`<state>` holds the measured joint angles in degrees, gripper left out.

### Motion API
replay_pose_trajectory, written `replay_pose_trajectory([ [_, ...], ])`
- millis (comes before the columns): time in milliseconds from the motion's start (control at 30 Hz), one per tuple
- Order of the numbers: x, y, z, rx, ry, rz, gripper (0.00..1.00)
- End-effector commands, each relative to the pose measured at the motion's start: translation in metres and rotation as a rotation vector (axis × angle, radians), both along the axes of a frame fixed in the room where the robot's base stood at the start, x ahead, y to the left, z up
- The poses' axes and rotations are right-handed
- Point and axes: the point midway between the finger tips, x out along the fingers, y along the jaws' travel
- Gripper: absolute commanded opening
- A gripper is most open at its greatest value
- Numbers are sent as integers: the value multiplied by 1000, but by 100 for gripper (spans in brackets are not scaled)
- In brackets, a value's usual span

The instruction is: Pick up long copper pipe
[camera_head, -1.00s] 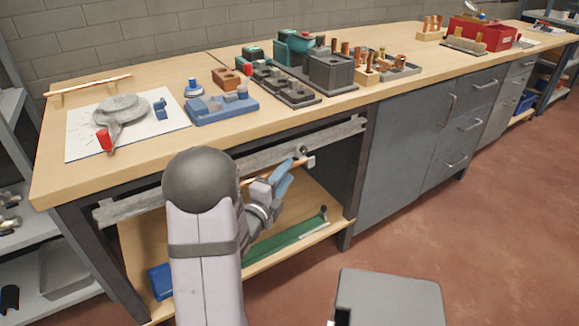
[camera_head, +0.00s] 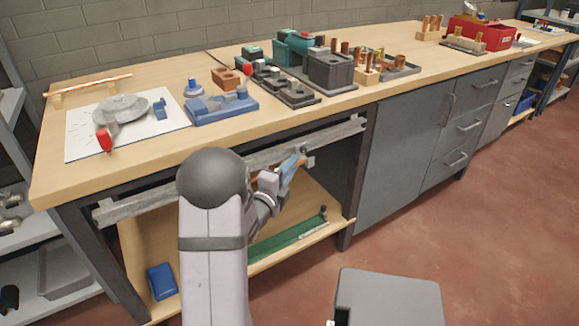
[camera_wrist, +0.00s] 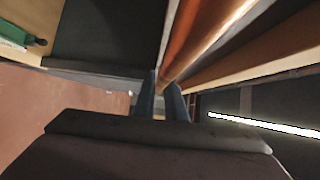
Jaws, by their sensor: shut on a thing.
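The long copper pipe (camera_wrist: 196,38) shows in the wrist view as an orange, shiny tube running from the top edge down to my fingertips. My gripper (camera_wrist: 160,92) is shut on it, with the pipe's near end between the two dark fingers. In the head view my gripper (camera_head: 297,162) is in front of the grey rail under the bench top, at the right part of the open bay. There the pipe is mostly hidden by my arm and gripper, so its full length and its gap to the rail cannot be told.
A grey rail (camera_head: 325,137) crosses the open bay under the wooden bench top (camera_head: 160,160). A lower shelf holds a green strip (camera_head: 285,238) and a blue box (camera_head: 161,281). Another copper pipe (camera_head: 95,86) rests on wooden blocks on the bench.

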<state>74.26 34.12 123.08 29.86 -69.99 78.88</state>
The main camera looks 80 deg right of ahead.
Motion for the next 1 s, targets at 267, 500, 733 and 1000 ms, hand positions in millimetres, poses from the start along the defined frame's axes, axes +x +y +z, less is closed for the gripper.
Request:
replay_pose_trajectory([
  [267,0,0,5,-1,-1,0,0],
  [500,0,0,24,-3,-1,0,0],
  [733,0,0,59,-5,-2,0,0],
  [1000,0,0,108,-6,-3,0,0],
])
